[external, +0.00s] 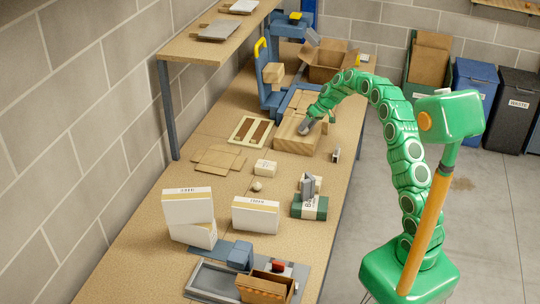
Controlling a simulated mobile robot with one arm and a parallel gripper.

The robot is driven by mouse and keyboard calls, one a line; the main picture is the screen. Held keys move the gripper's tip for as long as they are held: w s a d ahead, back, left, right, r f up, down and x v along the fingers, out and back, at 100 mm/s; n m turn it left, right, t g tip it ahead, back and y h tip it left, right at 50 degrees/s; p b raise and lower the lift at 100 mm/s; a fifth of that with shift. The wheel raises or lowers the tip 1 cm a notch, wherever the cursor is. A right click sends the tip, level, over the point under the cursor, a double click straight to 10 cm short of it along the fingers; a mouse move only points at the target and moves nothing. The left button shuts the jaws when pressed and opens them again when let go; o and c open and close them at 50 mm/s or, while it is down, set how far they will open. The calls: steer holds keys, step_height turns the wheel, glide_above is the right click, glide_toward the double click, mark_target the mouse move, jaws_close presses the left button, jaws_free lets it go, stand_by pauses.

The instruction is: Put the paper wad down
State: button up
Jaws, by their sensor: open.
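A small pale crumpled lump, which looks like the paper wad (257,186), lies on the wooden bench top (140,240), just in front of a small white box. My gripper (304,128) is at the end of the green arm, low over a closed cardboard box (292,143) farther back on the bench. The gripper is open and well apart from the wad. The fingertips are small in this view, and I cannot tell whether they touch the cardboard box.
A small white box (265,167), larger white cartons (187,206) (256,214) and a green-and-white box (310,206) stand around the wad. A grey tray (214,283) is at the front. Flattened cardboard (219,158) lies left. A shelf (196,48) overhangs the back left.

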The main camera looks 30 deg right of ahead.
steer(key=c, duration=0.8)
steer(key=shift+o, duration=0.2)
steer(key=shift+r, duration=0.1)
steer(key=shift+r, duration=0.1)
steer(key=shift+s+r, duration=0.15)
steer(key=shift+r, duration=1.4)
steer(key=shift+s+r, duration=0.4)
steer(key=shift+r, duration=0.15)
steer(key=s+r, duration=0.8)
steer(key=s, duration=0.5)
steer(key=shift+d+r, duration=0.25)
